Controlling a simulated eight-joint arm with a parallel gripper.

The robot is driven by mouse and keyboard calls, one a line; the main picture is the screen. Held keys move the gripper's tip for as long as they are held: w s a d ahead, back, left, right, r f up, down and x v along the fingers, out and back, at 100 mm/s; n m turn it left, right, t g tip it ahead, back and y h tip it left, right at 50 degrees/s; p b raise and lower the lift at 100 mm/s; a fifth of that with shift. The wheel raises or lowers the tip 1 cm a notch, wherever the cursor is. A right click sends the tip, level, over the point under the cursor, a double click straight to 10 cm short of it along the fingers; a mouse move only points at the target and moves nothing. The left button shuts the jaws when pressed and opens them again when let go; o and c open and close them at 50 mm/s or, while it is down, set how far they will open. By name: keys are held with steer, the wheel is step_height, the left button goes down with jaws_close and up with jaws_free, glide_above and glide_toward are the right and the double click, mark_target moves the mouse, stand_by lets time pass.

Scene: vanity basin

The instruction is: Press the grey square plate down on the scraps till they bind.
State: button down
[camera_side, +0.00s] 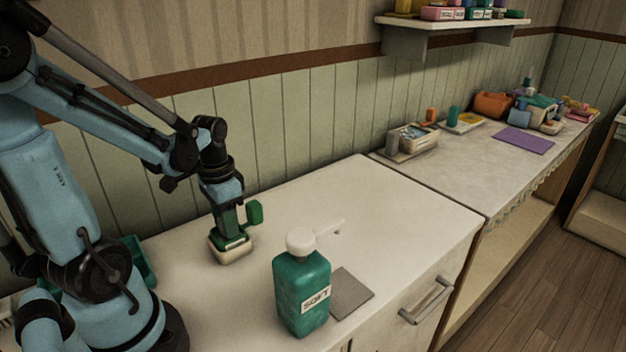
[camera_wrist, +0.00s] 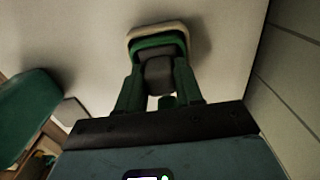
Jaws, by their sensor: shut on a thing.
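The grey square plate (camera_side: 352,292) lies flat on the white counter, just right of a teal pump bottle that hides part of its left edge. My gripper (camera_side: 231,234) is left of the bottle, apart from the plate. It is shut on a green and cream block (camera_side: 232,253), low at the counter; I cannot tell whether the block touches it. In the wrist view, the green fingers of my gripper (camera_wrist: 158,76) close on a dark grey grip of this block (camera_wrist: 157,32). I cannot make out any scraps.
The teal bottle (camera_side: 302,292) with a white pump stands close to the plate. A green piece (camera_side: 254,212) shows beside my gripper. A purple mat (camera_side: 523,140) and several small items lie on the farther counter. The near counter's back and right are clear.

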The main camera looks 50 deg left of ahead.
steer(key=c, duration=0.7)
jaws_free()
steer(key=shift+o, duration=0.2)
step_height(320, 180, up, 12)
steer(key=w+d+f+t, duration=0.1)
steer(key=w+d+t, duration=0.2)
steer(key=d, duration=0.3)
steer(key=w+d+f+t, duration=0.2)
steer(key=w+d+t, duration=0.1)
steer(key=d, duration=0.4)
steer(key=shift+t, duration=0.6)
